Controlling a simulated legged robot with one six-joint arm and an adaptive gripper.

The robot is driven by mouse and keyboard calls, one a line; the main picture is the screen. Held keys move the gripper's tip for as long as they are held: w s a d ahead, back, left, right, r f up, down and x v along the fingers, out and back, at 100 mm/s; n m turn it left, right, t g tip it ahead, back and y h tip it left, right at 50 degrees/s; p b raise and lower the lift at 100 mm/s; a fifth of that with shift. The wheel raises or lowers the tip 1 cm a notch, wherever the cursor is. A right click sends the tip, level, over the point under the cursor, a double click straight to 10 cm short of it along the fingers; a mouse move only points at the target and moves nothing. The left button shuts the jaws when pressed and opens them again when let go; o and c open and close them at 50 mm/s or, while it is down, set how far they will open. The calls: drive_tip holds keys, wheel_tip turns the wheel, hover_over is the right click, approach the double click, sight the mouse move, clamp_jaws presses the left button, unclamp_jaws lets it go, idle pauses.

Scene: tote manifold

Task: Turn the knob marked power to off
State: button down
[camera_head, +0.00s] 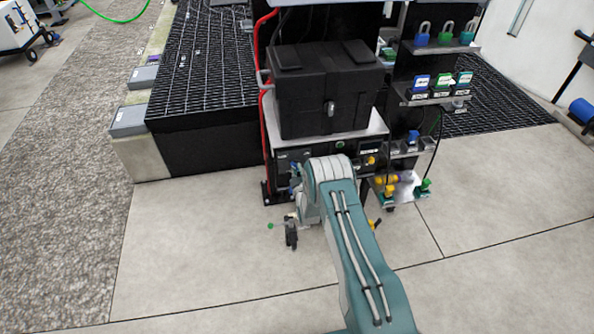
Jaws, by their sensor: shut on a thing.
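The panel (289,158) below the black tote has a dark face with several small fittings and a label. A yellow fitting (371,160) shows on its right side. I cannot read a "power" mark, and I cannot make out the power knob; my arm covers part of the panel. My teal arm reaches up from the bottom to the panel front. My gripper (291,232) shows as a small dark part left of the wrist, low in front of the panel. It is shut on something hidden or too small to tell.
A black tote (326,88) sits on a metal shelf (375,128) above the panel. A rack on the right holds coloured padlocks (445,33) and blocks (441,84). A red pipe (268,130) runs along the left side. The floor (200,240) at left front is clear.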

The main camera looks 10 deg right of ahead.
drive_tip(key=shift+s+a+f+n, duration=0.1)
drive_tip(key=shift+a+f+n, duration=0.1)
drive_tip(key=shift+n, duration=0.1)
drive_tip(key=c, duration=0.6)
unclamp_jaws()
drive_tip(key=shift+r, duration=0.1)
drive_tip(key=s, duration=1.1)
drive_tip(key=shift+s, duration=0.4)
drive_tip(key=shift+w, duration=0.1)
